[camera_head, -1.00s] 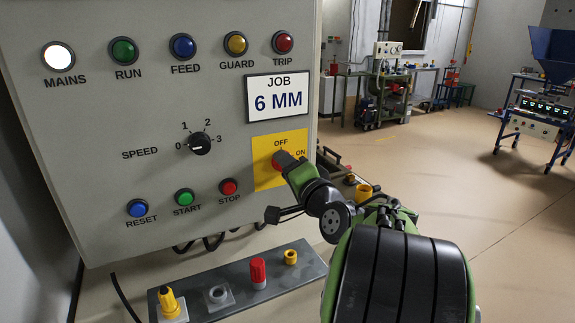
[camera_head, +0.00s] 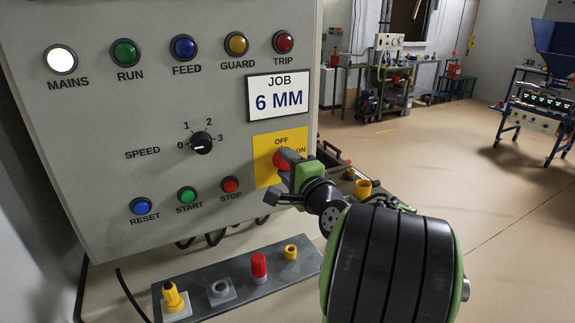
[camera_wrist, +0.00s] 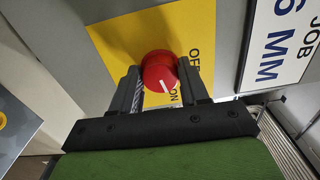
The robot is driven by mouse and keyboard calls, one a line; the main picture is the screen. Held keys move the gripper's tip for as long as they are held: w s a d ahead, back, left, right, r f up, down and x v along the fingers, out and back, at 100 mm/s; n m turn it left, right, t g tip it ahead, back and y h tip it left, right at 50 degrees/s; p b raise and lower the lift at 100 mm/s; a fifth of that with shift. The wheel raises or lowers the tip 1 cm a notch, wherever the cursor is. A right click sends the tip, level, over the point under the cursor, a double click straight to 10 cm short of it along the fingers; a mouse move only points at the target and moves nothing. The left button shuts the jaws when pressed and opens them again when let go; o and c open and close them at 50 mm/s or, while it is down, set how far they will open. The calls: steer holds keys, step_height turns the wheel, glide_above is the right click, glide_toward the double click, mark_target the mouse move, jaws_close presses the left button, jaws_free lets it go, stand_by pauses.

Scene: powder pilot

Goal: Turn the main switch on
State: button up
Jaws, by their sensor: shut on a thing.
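The main switch is a red round knob (camera_head: 280,160) on a yellow plate (camera_head: 264,178) at the lower right of the grey panel. OFF is printed above it and ON to its right. In the wrist view the knob (camera_wrist: 158,70) sits between the two dark fingers of my gripper (camera_wrist: 160,80), which is shut on it. The knob's white mark points towards the ON lettering. In the head view my gripper (camera_head: 292,172) reaches the knob from the right and hides part of the plate.
The MAINS lamp (camera_head: 60,60) is lit white. A speed dial (camera_head: 201,143) and the RESET, START and STOP buttons (camera_head: 187,195) are left of the switch. A grey strip (camera_head: 238,288) with several coloured parts lies below. Open floor (camera_head: 450,170) extends to the right.

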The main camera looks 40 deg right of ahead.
steer(key=o, duration=1)
steer(key=shift+o, duration=0.2)
steer(key=b+v, duration=0.2)
steer(key=v, duration=1.4)
steer(key=shift+w+a, duration=0.1)
steer(key=shift+w, duration=0.1)
